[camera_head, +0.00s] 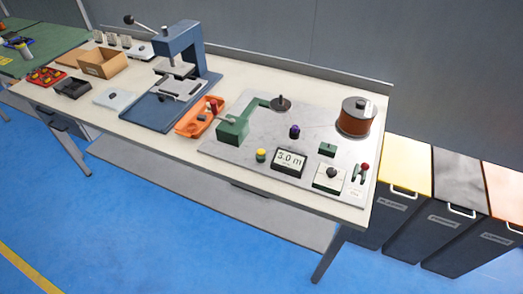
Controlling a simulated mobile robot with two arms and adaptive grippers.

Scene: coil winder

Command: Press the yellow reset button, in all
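The yellow reset button (261,155) sits near the front edge of the grey machine plate (235,159) on the workbench. It is just left of the display (289,161), which reads 3.0 m. A green winder block (233,130) stands behind and to the left of the button. The button's top is in plain view, with nothing over it. Neither of my grippers is in view.
A purple knob (295,131), a copper-coloured spool (357,117) and a red-tipped lever (364,168) share the plate. An orange tray (195,118) and a blue press (184,52) stand to the left. Bins (403,174) stand right of the bench. The blue floor in front is clear.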

